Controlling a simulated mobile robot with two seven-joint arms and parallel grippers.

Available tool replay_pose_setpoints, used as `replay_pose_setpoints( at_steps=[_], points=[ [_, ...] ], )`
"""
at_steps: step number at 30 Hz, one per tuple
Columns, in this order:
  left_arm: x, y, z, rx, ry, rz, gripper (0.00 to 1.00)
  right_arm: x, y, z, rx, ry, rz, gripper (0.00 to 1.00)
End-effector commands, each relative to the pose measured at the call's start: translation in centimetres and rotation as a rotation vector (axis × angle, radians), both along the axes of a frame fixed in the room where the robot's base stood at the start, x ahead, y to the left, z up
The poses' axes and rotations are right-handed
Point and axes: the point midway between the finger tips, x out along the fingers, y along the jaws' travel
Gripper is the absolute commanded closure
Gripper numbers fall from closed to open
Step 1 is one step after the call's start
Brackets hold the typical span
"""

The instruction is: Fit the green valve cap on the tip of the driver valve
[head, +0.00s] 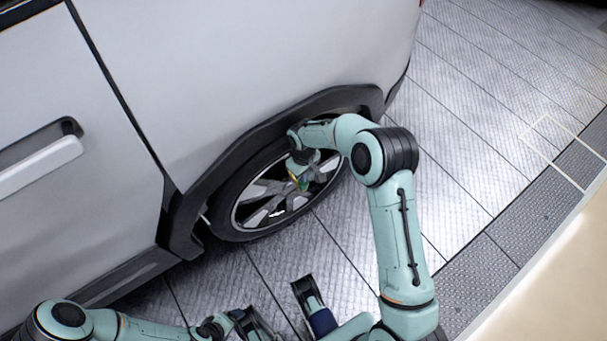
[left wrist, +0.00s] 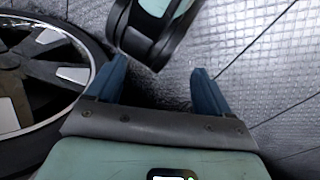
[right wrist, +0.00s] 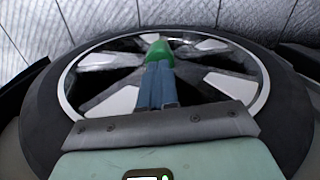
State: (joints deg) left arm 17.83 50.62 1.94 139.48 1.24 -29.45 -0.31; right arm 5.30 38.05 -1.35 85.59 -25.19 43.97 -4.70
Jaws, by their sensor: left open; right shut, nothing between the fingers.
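The green valve cap (right wrist: 158,49) shows in the right wrist view just beyond the tips of my right gripper (right wrist: 158,72), in front of the wheel. The fingers of that gripper are closed together with nothing between them. In the head view the cap (head: 303,184) is a small green spot by the right gripper, low on the wheel face. The driver valve's tip is not distinguishable, so I cannot tell whether the cap sits on it. My left gripper (left wrist: 160,80) is open and empty, away from the cap, with the wheel to its left in its own view.
The wheel (head: 247,219) has a dark tyre and silver spokes, under the arch of a white vehicle (head: 235,60). My right arm reaches across in front of it. The tiled floor (head: 480,120) to the right is clear. A dark link stands close above the left gripper.

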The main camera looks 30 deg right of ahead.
Motion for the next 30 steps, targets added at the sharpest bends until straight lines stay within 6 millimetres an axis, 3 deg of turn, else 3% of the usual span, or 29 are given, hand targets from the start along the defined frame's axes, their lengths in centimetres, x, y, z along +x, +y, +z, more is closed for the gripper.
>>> replay_pose_setpoints(
  at_steps=[6, 11, 17, 24, 30],
  points=[
    [0.1, 0.0, 1.6, 0.000, -0.006, -0.001, 0.19, 0.1, 0.0, 2.3, 0.001, -0.004, 0.000, 1.00],
    [-0.1, -0.1, 1.7, -0.002, 0.001, -0.002, 0.19, 0.0, 0.0, 2.4, 0.000, -0.002, 0.000, 1.00],
    [-2.7, -1.3, 1.8, -0.034, 0.071, -0.030, 0.19, 0.1, 0.0, 2.7, 0.000, -0.003, 0.000, 1.00],
    [-4.1, -1.9, 3.3, -0.052, 0.110, -0.046, 0.19, 0.2, 0.0, 9.1, 0.000, -0.008, 0.001, 1.00],
    [-4.9, -2.2, 4.1, -0.061, 0.132, -0.054, 0.19, 0.1, 0.0, 13.2, 0.000, -0.006, -0.001, 1.00]
  ],
)
